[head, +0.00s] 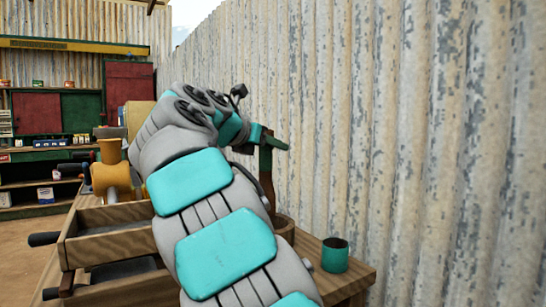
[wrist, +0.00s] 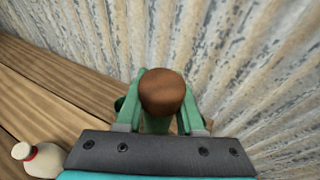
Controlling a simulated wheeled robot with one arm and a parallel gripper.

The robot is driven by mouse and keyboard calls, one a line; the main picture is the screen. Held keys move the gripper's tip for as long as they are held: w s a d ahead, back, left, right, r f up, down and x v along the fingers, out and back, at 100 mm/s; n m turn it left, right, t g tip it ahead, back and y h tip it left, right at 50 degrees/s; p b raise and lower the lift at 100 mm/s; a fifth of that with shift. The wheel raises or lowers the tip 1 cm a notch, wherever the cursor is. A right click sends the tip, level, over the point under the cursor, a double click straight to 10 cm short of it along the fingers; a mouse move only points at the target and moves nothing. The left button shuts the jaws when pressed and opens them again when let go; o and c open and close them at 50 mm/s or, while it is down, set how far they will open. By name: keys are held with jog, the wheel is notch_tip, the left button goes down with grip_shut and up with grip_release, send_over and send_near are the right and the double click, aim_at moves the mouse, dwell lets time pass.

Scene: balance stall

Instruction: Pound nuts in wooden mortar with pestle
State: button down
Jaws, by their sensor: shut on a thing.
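My gripper (head: 266,146) is shut on the brown wooden pestle (head: 266,188), which stands roughly upright below the green fingers in the head view. In the wrist view the pestle's rounded brown top (wrist: 163,91) sits between the two green fingers of my gripper (wrist: 160,105). The wooden mortar (head: 285,229) shows partly behind my arm on the table, under the pestle. The pestle's lower end is hidden, so I cannot tell whether it touches the mortar's inside. No nuts are visible.
A green cup (head: 335,256) stands near the table's right end. A corrugated metal wall (head: 410,130) runs close along the right. A wooden drawer unit (head: 110,245) with dark handles and a yellow machine (head: 111,170) are at left.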

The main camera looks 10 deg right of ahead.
jog(key=shift+w+a+r, duration=0.15)
jog(key=shift+r, duration=1.6)
jog(key=shift+s+d, duration=0.2)
jog(key=shift+s, duration=0.05)
